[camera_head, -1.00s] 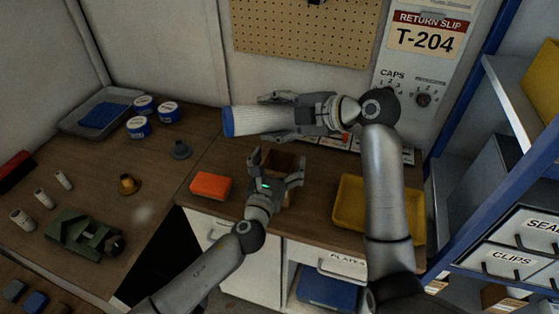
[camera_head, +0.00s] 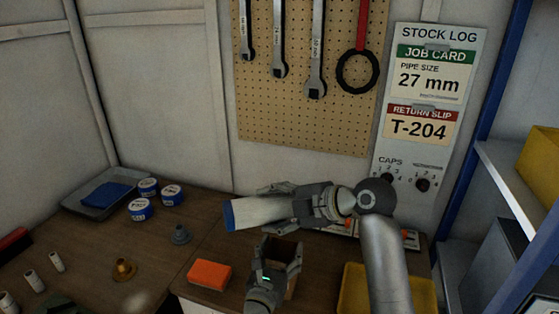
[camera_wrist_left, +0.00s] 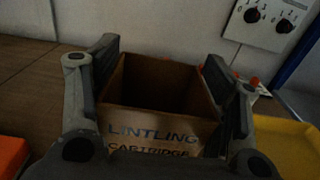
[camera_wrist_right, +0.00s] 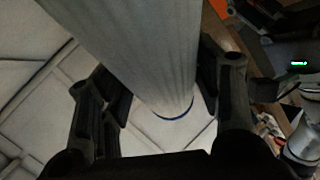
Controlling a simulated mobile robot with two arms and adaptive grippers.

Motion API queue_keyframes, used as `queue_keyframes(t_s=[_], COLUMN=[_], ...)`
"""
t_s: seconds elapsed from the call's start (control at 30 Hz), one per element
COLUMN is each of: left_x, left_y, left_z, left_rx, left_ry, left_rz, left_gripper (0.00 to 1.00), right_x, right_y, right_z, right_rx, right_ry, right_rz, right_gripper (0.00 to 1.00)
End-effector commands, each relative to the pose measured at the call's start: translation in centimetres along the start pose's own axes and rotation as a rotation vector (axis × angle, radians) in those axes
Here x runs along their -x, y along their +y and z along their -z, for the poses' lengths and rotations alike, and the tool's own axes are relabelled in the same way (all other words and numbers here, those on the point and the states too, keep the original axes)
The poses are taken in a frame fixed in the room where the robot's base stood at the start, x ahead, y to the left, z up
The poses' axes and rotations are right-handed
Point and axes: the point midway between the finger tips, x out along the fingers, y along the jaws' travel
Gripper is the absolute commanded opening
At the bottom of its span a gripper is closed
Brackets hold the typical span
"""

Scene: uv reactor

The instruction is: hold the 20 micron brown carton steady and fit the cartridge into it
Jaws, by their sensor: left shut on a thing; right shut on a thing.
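The brown carton stands upright with its top open, and its dark inside shows in the left wrist view (camera_wrist_left: 155,128). Its front reads "LINTLING CARTRIDGE"; no micron figure is readable. My left gripper (camera_head: 277,256) is shut on the carton, one finger on each side. The white pleated cartridge (camera_head: 262,211) has a blue end cap and lies roughly level above and behind the carton, apart from it. My right gripper (camera_head: 270,207) is shut on the cartridge, its blue end pointing left. In the right wrist view the cartridge (camera_wrist_right: 140,45) passes between the fingers.
An orange block (camera_head: 209,275) lies left of the carton, and a yellow tray (camera_head: 352,290) lies to the right. Blue-lidded tubs (camera_head: 140,209), a grey cone-shaped part (camera_head: 180,235) and a brass part (camera_head: 124,270) stand further left. A wall panel with knobs (camera_head: 422,185) is behind.

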Motion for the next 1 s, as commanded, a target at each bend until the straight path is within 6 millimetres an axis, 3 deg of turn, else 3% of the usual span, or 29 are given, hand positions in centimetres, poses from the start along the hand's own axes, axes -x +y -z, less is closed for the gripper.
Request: queue_keyframes(t_s=[0.27, 0.6, 0.8, 1.0], left_x=[0.0, 0.0, 0.0, 0.0], left_y=[0.0, 0.0, 0.0, 0.0], left_z=[0.0, 0.0, 0.0, 0.0], left_rx=[0.0, 0.0, 0.0, 0.0], left_ry=[0.0, 0.001, 0.001, 0.0], left_rz=[0.0, 0.0, 0.0, 0.0], left_gripper=[0.45, 0.45, 0.45, 0.45], right_x=[-0.4, 1.0, 2.1, 2.5], right_y=[0.3, 1.1, 1.8, 2.0], right_z=[0.4, 0.0, -0.1, -0.1], right_rx=[0.518, 1.167, 1.358, 1.392], right_ry=[-0.232, -0.568, -0.686, -0.71], right_rz=[0.277, 0.505, 0.552, 0.559], right_gripper=[0.24, 0.24, 0.24, 0.24])
